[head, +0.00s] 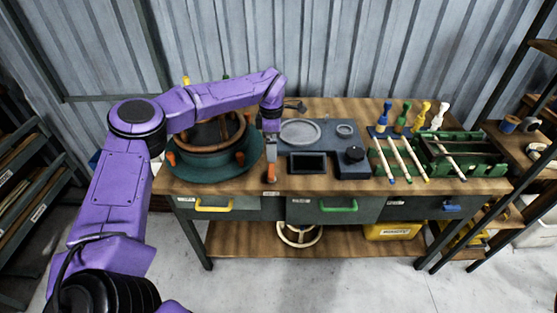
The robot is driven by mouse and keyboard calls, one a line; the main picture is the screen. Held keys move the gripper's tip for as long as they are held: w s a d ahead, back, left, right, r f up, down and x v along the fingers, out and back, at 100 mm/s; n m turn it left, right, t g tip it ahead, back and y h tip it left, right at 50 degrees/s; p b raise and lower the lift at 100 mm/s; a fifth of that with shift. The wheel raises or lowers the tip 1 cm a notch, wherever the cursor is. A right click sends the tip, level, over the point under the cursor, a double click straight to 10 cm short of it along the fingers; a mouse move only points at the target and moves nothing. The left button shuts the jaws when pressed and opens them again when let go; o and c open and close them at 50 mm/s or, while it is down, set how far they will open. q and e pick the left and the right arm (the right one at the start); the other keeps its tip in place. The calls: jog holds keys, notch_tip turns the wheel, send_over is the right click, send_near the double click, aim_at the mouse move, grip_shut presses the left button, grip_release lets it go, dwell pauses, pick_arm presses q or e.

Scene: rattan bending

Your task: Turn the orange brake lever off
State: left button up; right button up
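An orange lever-like piece (271,174) stands near the front edge of the wooden bench, just right of the dark green round base. My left arm reaches in over the bench from the left, and its gripper (271,146) points down right above this orange piece. The gripper's fingers are small and partly merged with the orange piece, so I cannot tell whether they touch it or are open or shut. A second orange piece (170,158) sits at the left of the round base (235,166). My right gripper is not in view.
A rattan-coloured ring (243,130) sits on the round base, partly behind my arm. A grey station with a dark screen (308,163) lies to the right. Green racks with coloured-tip sticks (415,160) stand farther right. Drawers with a yellow handle (213,208) and a green handle (338,207) face front.

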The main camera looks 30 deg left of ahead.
pick_arm(q)
jog(key=p, duration=0.2)
send_over(271, 170)
jog(key=s, duration=0.1)
notch_tip(271, 170, down, 6)
jog(key=shift+r, duration=0.2)
jog(key=f, duration=0.2)
jog(key=w+f, duration=0.1)
jog(key=f, duration=0.1)
jog(key=shift+w+f, duration=0.15)
jog(key=shift+s+r, duration=0.2)
jog(key=shift+s, duration=0.05)
jog(key=shift+f, duration=0.1)
jog(key=c, duration=1.1)
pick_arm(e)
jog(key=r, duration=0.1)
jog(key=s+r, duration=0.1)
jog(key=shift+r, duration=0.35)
